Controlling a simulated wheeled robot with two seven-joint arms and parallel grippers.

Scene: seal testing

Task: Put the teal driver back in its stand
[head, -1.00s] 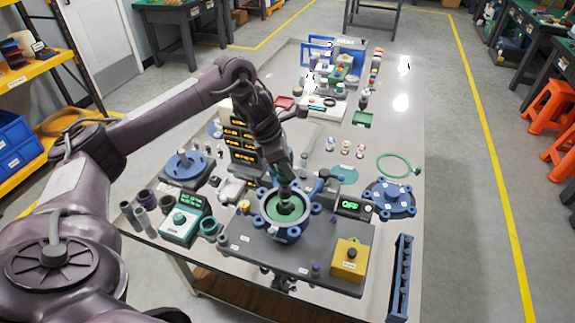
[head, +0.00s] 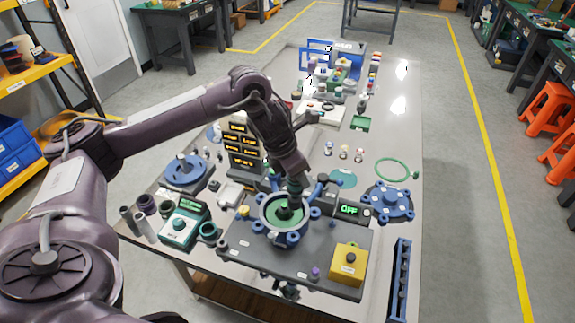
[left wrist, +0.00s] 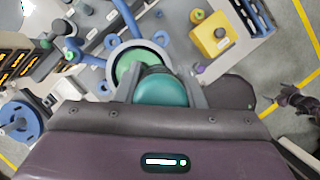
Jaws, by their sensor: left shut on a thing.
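The teal driver shows in the left wrist view as a rounded teal handle (left wrist: 160,90) between the two grey fingers. My left gripper (head: 295,186) is shut on it and points down over the round blue fixture (head: 267,226) with a green inside. The driver's lower end is hidden, so I cannot tell whether it touches the fixture. A teal ring (head: 208,231) stands beside a teal box with a display (head: 180,228), left of the fixture; I cannot tell whether it is the stand. My right gripper (left wrist: 293,98) seems to be beyond the table's front edge; its jaws are unclear.
The fixture sits on a dark grey plate (head: 255,258) with a yellow box (head: 348,264) at its right. A display reading OFF (head: 349,210), a blue flanged part (head: 388,201) and a blue rack (head: 400,280) stand to the right.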

